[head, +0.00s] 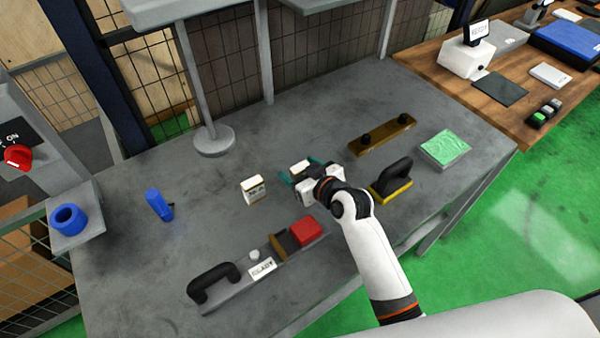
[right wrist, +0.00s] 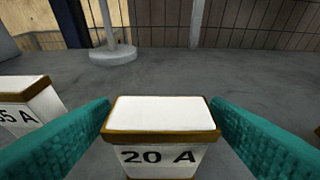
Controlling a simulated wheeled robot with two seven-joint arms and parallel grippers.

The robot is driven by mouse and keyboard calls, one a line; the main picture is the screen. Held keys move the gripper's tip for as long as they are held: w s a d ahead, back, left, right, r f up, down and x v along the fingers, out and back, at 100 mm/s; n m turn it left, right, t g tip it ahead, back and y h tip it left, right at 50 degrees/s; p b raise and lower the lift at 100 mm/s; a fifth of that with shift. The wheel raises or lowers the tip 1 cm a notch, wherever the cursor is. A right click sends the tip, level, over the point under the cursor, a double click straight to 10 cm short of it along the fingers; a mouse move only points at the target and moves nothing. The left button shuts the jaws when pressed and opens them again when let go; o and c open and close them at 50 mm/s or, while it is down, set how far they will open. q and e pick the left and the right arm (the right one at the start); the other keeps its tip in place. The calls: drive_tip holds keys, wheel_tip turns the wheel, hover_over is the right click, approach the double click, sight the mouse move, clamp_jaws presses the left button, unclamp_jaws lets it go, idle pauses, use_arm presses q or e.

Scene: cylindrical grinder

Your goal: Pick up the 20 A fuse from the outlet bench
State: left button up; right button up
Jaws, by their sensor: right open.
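The 20 A fuse (right wrist: 160,156) is a white block with a brown-edged top, marked "20 A", in the middle of the right wrist view. In the head view its pale top (head: 299,166) shows on the grey bench (head: 130,270). My right gripper (right wrist: 160,104) is open, with a teal finger on each side of the fuse. Small gaps seem to show between fingers and fuse; I cannot tell whether either touches. The right gripper also shows in the head view (head: 301,172). My left gripper is not in view.
A second white fuse (head: 253,189), its label ending in "5 A", stands to the left of the right gripper. A black-handled fixture with a red block (head: 306,229) lies in front. A brown bar (head: 382,137) and a yellow-based black handle (head: 392,181) lie to the right.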

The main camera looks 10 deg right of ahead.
drive_tip(key=shift+c, duration=0.2)
drive_tip(key=c, duration=1.1)
